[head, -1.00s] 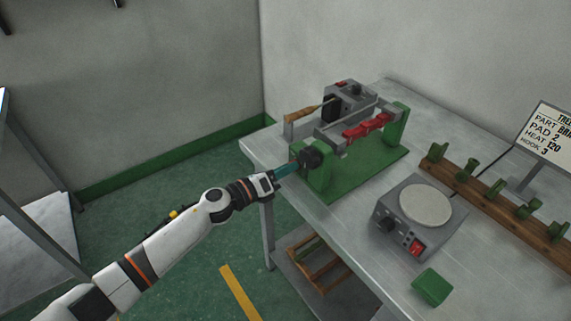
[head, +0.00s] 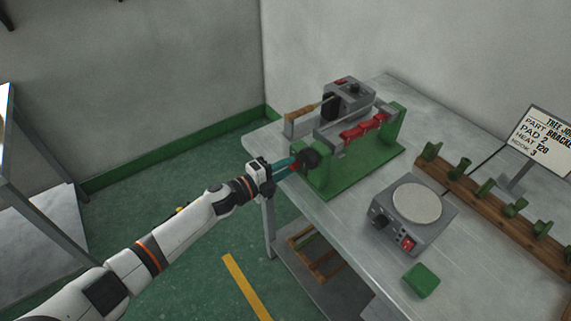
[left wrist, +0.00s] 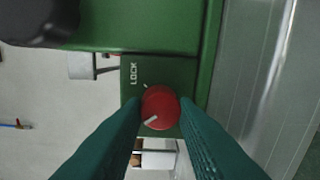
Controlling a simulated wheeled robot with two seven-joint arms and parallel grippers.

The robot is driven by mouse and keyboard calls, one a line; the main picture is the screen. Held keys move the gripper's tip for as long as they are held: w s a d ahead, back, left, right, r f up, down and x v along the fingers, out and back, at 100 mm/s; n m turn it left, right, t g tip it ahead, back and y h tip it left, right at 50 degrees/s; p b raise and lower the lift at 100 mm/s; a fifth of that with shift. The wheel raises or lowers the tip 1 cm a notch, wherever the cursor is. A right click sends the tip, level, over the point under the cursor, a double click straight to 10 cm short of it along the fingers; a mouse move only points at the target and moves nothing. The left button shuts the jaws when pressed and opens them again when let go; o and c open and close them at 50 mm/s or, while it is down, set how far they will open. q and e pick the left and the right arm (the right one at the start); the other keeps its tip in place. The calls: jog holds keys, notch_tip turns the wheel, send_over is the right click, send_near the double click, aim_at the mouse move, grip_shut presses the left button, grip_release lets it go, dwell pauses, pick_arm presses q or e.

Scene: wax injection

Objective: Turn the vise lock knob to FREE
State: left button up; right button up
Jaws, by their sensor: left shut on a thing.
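The green vise (head: 345,175) stands near the table's left end, with red jaws (head: 365,130) along its top. Its red lock knob (left wrist: 160,107) is round and sits on a green face beside the word LOCK (left wrist: 134,73). A white mark on the knob points down and left in the left wrist view, away from that word. My left gripper (head: 291,163) reaches the vise's left end in the head view. Its teal fingers, also in the left wrist view (left wrist: 160,112), are shut on the knob from both sides. The FREE label is not visible. My right gripper is not in view.
A black round knob (head: 311,158) is just beside my left fingers. A wooden handle (head: 299,112) sticks out above. On the table are a hot plate (head: 415,203), a green block (head: 421,281), a wooden hook rack (head: 490,195) and a sign (head: 540,140).

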pick_arm(q)
jog(key=shift+n, duration=0.6)
jog(key=o, duration=1)
jog(key=b+v, duration=0.1)
jog(key=v, duration=1.1)
jog(key=shift+f, duration=0.1)
